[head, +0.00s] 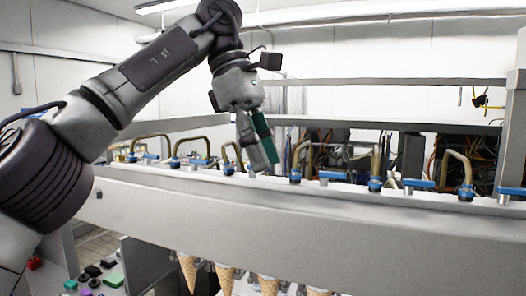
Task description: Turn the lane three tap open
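A row of taps with blue lever handles runs along a long grey rail (300,215). Brass pipes curve up behind several of them. My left gripper (266,158) points down at the rail, near the middle of the row, with a teal pad on one finger. A blue tap handle (249,170) shows just left of its fingertips, and a blue fitting (295,176) stands to their right. Whether the fingers touch a tap, and whether they are open or shut, I cannot tell. No lane numbers are readable, so I cannot tell which tap is lane three. My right gripper is not in view.
Several cones (226,277) hang in a row below the rail. Small coloured blocks (112,280) lie at the lower left. A grey beam (390,125) crosses behind the taps, with loose cables at the right. The rail's front face is clear.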

